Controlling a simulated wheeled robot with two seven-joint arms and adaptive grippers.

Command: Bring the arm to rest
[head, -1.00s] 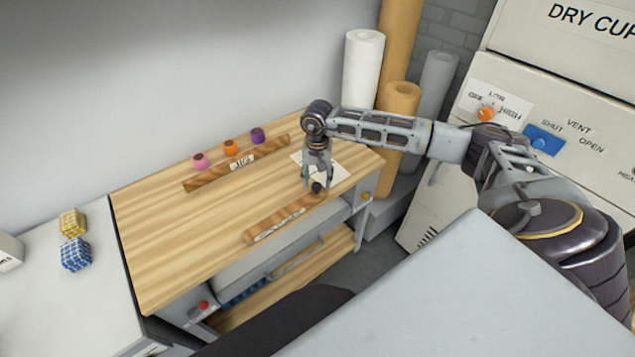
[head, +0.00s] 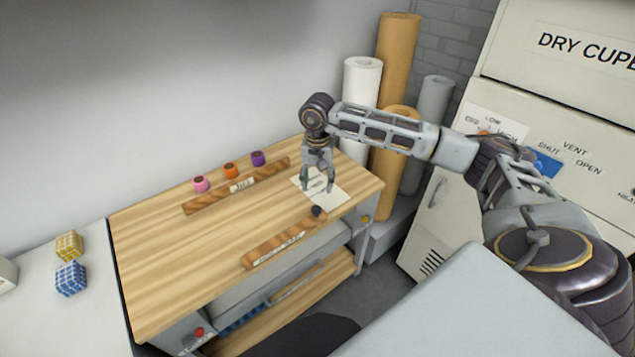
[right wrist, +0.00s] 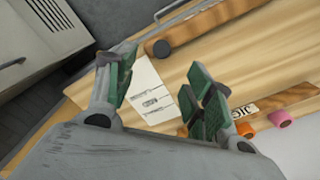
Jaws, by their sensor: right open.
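My right gripper (head: 317,188) hangs fingers-down over a white paper sheet (head: 322,190) at the right end of the wooden bench (head: 160,250). Its jaws are open and empty, and the sheet with printed drawings shows between the fingers in the right wrist view (right wrist: 160,92). A small black cylinder (head: 317,211) stands at the right end of the front wooden strip (head: 275,246), apart from the fingers. My right arm is bent and reaches in from the right. My left gripper is not in view.
A rear strip marked JIG (head: 210,199) has pink (head: 200,184), orange (head: 230,171) and purple (head: 258,158) pieces behind it. Tall rolls (head: 361,90) stand behind the bench's right end. A dry cupboard (head: 560,90) is at right. Yellow and blue checked cubes (head: 71,278) sit at left.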

